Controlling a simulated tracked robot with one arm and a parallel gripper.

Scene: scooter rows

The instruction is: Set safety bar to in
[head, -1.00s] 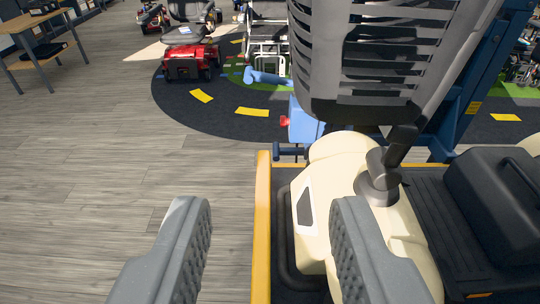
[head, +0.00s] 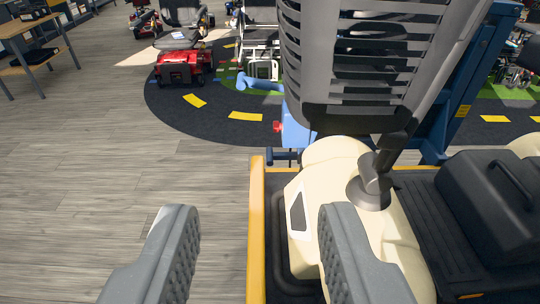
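My gripper (head: 258,215) is open and empty, with one grey finger at the lower left and the other at the lower middle. The right finger overlaps the cream body of a scooter (head: 337,160) in the picture. A yellow edge bar (head: 256,225) of the scooter's dark deck runs between the fingers. A blue horizontal bar (head: 260,84) with rounded ends shows beyond the scooter, near a blue part (head: 297,130) with a red knob (head: 277,127). I cannot tell for certain which part is the safety bar.
A large grey slatted basket (head: 355,60) and a dark blue frame (head: 465,85) stand ahead on the right. A black box (head: 490,200) sits on the deck. A red scooter (head: 180,65) and a wooden table (head: 35,40) are farther back. The wood floor on the left is clear.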

